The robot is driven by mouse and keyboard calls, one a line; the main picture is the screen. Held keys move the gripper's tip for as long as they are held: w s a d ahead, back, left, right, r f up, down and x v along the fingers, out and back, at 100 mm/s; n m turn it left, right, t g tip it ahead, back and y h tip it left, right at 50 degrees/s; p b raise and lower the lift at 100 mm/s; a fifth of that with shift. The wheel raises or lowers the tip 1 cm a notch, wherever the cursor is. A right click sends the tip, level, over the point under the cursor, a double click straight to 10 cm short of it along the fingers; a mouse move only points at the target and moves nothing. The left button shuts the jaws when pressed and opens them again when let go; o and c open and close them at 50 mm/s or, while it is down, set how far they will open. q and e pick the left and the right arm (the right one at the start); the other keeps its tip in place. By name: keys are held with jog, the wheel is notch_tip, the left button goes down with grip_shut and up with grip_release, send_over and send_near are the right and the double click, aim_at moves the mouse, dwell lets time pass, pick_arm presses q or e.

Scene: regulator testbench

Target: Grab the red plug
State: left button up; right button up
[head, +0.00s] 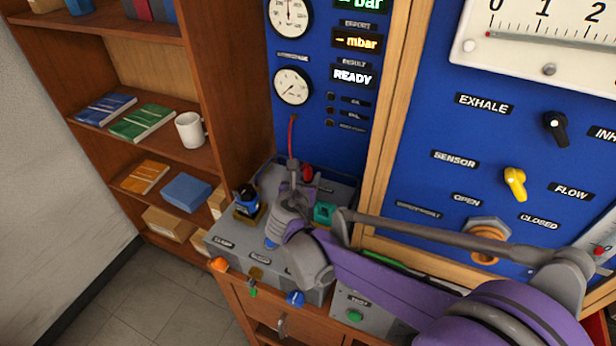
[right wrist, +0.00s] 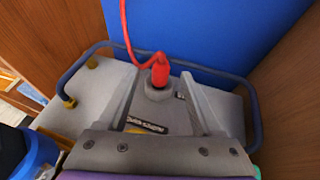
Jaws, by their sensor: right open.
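The red plug (right wrist: 160,72) stands upright in a round grey socket (right wrist: 159,89) on top of a grey box. A red cable runs up from it. My right gripper (right wrist: 158,86) is open, with one finger on each side of the plug and gaps between; it holds nothing. In the head view, my right gripper (head: 293,172) reaches down over the grey box (head: 328,190) and hides most of the plug area. The red cable (head: 291,132) shows above it, and a small red patch shows beside the fingers. My left gripper is not in view.
A dark blue rail (right wrist: 84,54) runs around the box top. The blue panel (head: 312,120) rises close behind. A dark-and-blue part (head: 246,202) and a teal part (head: 324,212) flank my gripper. A wooden shelf (head: 190,60) stands at left.

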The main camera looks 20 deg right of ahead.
aim_at(307, 173)
jog(key=x, duration=0.5)
jog(key=shift+w+d+f, duration=0.1)
jog(key=shift+d, duration=0.05)
grip_shut()
